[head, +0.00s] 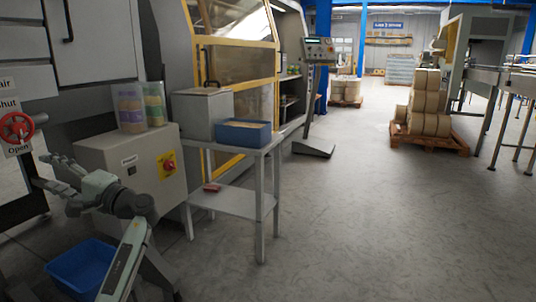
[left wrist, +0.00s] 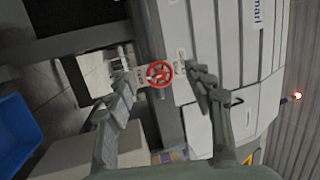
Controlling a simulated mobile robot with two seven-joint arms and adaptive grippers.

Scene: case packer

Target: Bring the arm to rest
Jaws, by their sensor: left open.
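My left gripper (head: 42,171) is open and empty at the lower left of the head view. Its fingers spread toward the red valve wheel (head: 15,127), which sits higher and to the left, with signs reading "Shut" above and "Open" below. In the left wrist view the wheel (left wrist: 159,74) shows between the spread fingers of the gripper (left wrist: 157,76), beyond their tips, with nothing held. My right gripper is not in view.
A grey control box (head: 133,165) with a yellow-red switch stands right beside the gripper. A blue bin (head: 85,268) is below my arm. A side table (head: 235,205) carries a metal box (head: 202,113) and a blue tray (head: 243,133).

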